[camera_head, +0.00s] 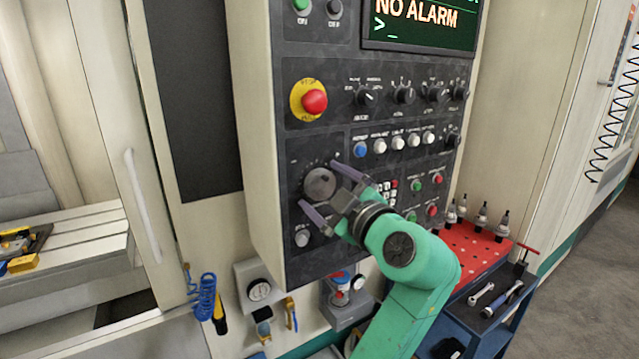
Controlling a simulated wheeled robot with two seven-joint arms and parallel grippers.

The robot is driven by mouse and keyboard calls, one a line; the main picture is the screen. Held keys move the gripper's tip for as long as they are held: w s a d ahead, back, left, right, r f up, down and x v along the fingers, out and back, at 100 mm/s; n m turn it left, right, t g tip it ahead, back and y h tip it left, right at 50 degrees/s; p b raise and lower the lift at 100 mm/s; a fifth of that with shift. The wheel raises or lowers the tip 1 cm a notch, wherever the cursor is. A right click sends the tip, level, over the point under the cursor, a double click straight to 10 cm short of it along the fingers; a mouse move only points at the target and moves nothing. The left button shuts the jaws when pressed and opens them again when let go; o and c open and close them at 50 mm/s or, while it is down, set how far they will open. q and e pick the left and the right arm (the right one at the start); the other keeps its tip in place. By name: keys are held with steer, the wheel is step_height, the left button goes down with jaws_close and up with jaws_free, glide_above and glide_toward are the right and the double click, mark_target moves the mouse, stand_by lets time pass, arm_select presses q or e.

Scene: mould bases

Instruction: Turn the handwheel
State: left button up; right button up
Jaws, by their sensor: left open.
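The handwheel (317,189) is a round grey knob on the lower left of the dark machine control panel (290,150). A ring of small marks shows around it on the panel. My left gripper (319,184) is open in front of the panel. One finger is above the handwheel and the other below left of it, so the knob shows between the fingertips. I cannot tell whether either finger touches it. My green arm reaches up from the lower right. My right gripper is not in view.
A red emergency stop button (314,101) sits above the handwheel. Several coloured buttons and knobs fill the panel under a screen (420,22) reading "NO ALARM". A blue cart (490,335) with a red top holding tools stands at lower right. Gauges (259,290) hang below the panel.

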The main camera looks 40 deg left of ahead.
arm_select(q)
steer(key=shift+d, duration=0.15)
steer(key=shift+c, duration=0.9)
steer(key=c, duration=1.1)
steer(key=shift+c, duration=0.2)
steer(key=shift+m+b, duration=0.4)
steer(key=shift+m, duration=0.3)
steer(key=m+b, duration=0.1)
steer(key=m, duration=0.2)
steer(key=shift+r, duration=0.1)
steer(key=m, duration=0.4)
steer(key=shift+r+m+g, duration=0.1)
steer(key=shift+m+g, duration=0.2)
steer(key=m, duration=0.4)
steer(key=shift+p, duration=0.3)
steer(key=shift+m, duration=0.4)
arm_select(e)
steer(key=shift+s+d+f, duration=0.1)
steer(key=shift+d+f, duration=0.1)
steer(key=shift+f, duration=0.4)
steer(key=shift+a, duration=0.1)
